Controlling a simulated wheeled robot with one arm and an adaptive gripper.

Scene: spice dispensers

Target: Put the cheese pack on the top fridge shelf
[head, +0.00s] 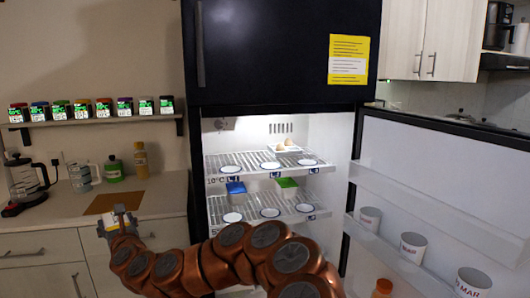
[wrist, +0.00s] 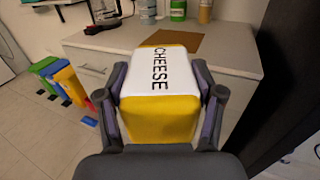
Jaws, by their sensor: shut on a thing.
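The cheese pack (wrist: 160,92) is a yellow block with a white top lettered "CHEESE". My gripper (wrist: 163,98) is shut on it, with a finger on each side. In the head view my gripper (head: 118,220) holds the cheese pack (head: 112,226) at the left, near the front edge of the counter. The fridge stands open at the centre. Its top shelf (head: 230,159) is a wire rack with white discs and, at the back, a small tray of eggs (head: 284,147).
A lower rack (head: 240,207) holds more discs, with a blue box (head: 235,187) and a green box (head: 287,184) behind. The open fridge door (head: 440,170) with cups is at right. The counter (head: 165,190) holds a brown board (head: 112,202), a glass jug (head: 27,177) and bottles.

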